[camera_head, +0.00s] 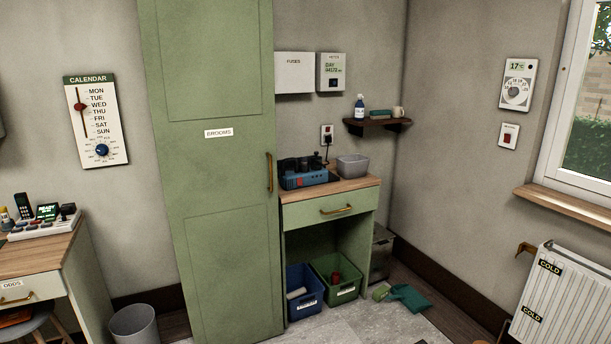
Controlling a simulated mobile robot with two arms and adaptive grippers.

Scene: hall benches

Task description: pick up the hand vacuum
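I cannot clearly make out a hand vacuum in this view. A blue station with several dark items on it (308,174) stands on the wooden top of the green bench (330,238), below a wall socket with a black plug (327,136). The items are too small to tell apart, so I cannot say whether a hand vacuum is among them. The tall green cupboard labelled BROOMS (215,190) is closed and hides its inside. Neither of my grippers is in view.
A grey bin (352,165) sits on the bench top. Blue (305,300) and green (335,280) crates stand under it. A teal dustpan (408,297) lies on the floor. A grey bucket (134,325) and a desk (45,257) are left, a radiator (565,300) right.

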